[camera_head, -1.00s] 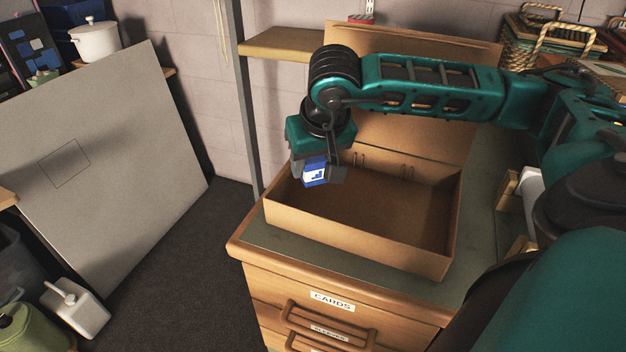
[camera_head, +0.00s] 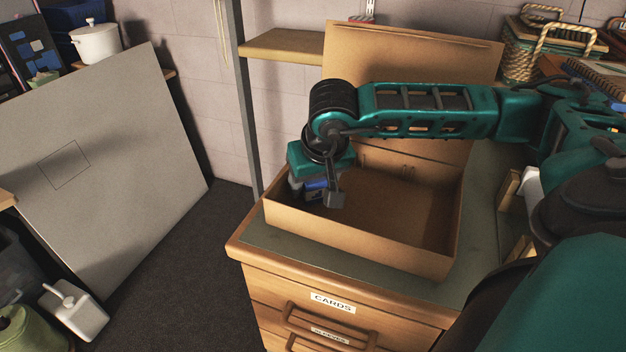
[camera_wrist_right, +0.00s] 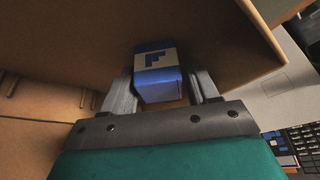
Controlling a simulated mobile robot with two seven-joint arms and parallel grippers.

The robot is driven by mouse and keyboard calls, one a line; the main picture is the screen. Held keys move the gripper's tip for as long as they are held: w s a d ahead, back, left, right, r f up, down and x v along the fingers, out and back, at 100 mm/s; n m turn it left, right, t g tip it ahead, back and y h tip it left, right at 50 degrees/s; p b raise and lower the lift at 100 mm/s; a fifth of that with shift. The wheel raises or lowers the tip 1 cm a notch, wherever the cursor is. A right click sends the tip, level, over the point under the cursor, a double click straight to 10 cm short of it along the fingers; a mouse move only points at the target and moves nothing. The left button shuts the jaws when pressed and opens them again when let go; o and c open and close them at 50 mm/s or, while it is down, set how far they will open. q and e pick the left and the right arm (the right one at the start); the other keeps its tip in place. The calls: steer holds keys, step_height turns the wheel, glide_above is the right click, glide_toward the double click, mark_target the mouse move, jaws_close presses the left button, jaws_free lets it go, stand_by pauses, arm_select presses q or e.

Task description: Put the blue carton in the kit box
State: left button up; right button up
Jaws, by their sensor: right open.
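The blue carton (camera_head: 314,187), with a white panel and a blue mark, is low inside the left end of the open cardboard kit box (camera_head: 355,238). My right gripper (camera_head: 316,195) reaches down into that end, its fingers on either side of the carton. In the right wrist view the carton (camera_wrist_right: 157,76) sits between the two open fingers. A small gap shows on its right side; contact on the left is hard to tell. The carton's underside is hidden. My left gripper is not in view.
The box stands on a wooden drawer cabinet (camera_head: 285,275) labelled CARDS, its lid (camera_head: 410,50) raised behind. The right part of the box floor looks empty. A wooden shelf (camera_head: 285,46) is behind left, and a wicker basket (camera_head: 525,60) is at the back right.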

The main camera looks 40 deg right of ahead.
steer(key=shift+r+p, duration=0.3)
steer(key=shift+p, duration=0.05)
steer(key=v, duration=1.1)
steer(key=shift+s+r+p, duration=0.25)
steer(key=shift+r+p, duration=0.05)
steer(key=shift+a, duration=0.1)
